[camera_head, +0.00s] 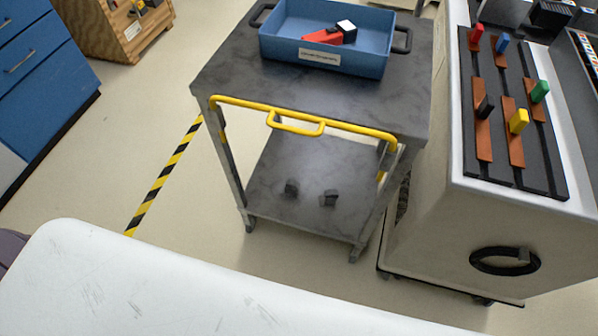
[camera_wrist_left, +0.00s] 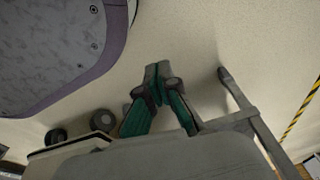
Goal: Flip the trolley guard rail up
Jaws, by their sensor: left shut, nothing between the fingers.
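The trolley (camera_head: 300,95) stands ahead in the head view, with a dark grey top and a lower shelf (camera_head: 262,172). Its yellow guard rail (camera_head: 350,126) runs along the near edge, at or just below the top surface, with a small loop handle (camera_head: 296,128) in the middle. Yellow side pieces go down at both ends of the rail. My left gripper (camera_wrist_left: 158,82), with green finger parts, is shut and empty in the left wrist view, over pale floor. The rail does not show there. Neither gripper shows in the head view.
A blue bin (camera_head: 325,58) with a red item sits on the trolley top. Two small dark objects (camera_head: 329,198) lie on the lower shelf. A cream cabinet (camera_head: 440,225) with coloured pegs stands close on the right. A white surface (camera_head: 200,285) fills the foreground.

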